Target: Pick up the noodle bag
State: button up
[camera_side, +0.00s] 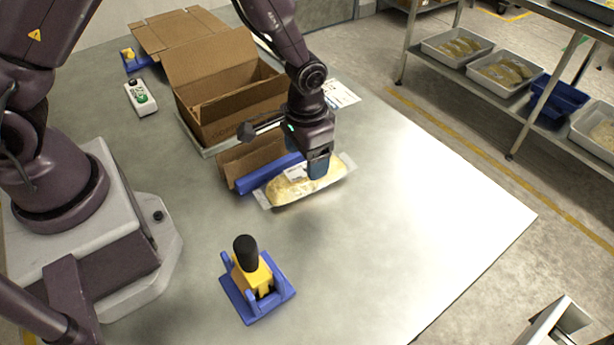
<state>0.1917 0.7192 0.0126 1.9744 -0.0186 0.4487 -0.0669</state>
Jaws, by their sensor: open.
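The noodle bag (284,190) is a clear, flat bag with yellowish noodles and a white label. It lies on the grey table in the middle of the side view, close to a blue bar. My gripper (318,172) points down over the right half of the bag and hides part of it. It is open. Its fingertips are at or just above the bag; I cannot tell whether they touch it.
The blue bar (262,177) lies directly behind the bag. An open cardboard box (222,95) stands behind it. A blue-and-yellow fixture with a black knob (256,280) stands in front. A control box (141,98) sits back left. The table's right side is clear.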

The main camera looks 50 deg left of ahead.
jog(key=shift+w+a+f, duration=0.1)
jog(key=shift+w+f, duration=0.05)
jog(key=shift+f, duration=2.9)
jog(key=c, duration=0.9)
